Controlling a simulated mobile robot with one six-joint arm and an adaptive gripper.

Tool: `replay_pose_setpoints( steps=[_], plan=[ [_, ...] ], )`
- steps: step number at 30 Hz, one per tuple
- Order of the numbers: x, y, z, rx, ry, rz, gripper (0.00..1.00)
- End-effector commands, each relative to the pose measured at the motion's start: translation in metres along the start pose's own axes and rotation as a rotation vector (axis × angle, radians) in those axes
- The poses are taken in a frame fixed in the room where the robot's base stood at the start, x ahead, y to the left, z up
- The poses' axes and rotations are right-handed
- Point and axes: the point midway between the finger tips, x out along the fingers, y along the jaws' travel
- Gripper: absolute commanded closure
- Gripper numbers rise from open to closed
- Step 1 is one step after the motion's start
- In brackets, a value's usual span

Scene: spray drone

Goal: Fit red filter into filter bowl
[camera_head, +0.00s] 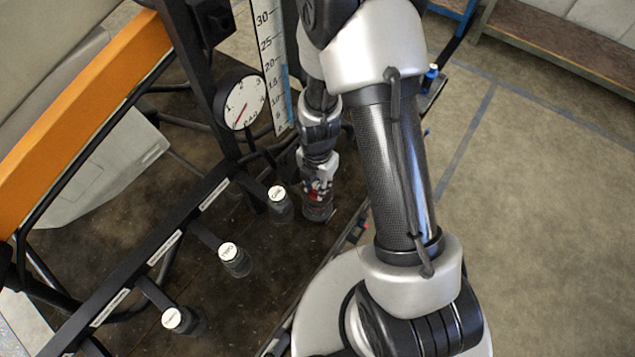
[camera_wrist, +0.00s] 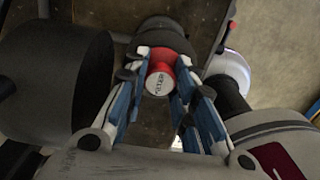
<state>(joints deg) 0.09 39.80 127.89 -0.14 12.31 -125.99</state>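The red filter (camera_wrist: 184,75), with a pale lettered round end, sits between the blue-padded fingers of my gripper (camera_wrist: 163,68) in the wrist view. The fingertips press close on both sides of it. A dark round bowl (camera_wrist: 165,35) lies just beyond the filter. In the head view my gripper (camera_head: 318,178) points down beside the frame, with a little red showing between the fingers. The dark bowl (camera_head: 318,212) is right below it. The fingers hide the join, so I cannot tell how far the filter is inside the bowl.
Dark bottles with white labelled caps hang along the black bar: one near my gripper (camera_head: 281,208), one in the middle (camera_head: 235,262), one lower left (camera_head: 182,320). A dial gauge (camera_head: 240,103) and a ruler scale (camera_head: 272,62) stand close by. Open floor lies right.

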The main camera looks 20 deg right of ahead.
Motion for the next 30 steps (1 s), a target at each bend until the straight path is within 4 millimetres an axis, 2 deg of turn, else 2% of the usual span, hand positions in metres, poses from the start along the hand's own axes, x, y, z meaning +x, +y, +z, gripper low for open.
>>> replay_pose_setpoints(
  steps=[1,10,20,25,30],
  plan=[
    [0.0,0.0,0.0,0.0,0.0,0.0,0.73],
    [0.0,0.0,0.0,0.0,0.0,0.0,0.53],
    [-0.001,0.0,0.0,0.0,0.0,0.0,0.52],
    [-0.018,0.001,0.001,0.0,-0.003,0.004,0.52],
    [-0.054,0.001,0.001,0.0,-0.004,0.005,0.52]
  ],
)
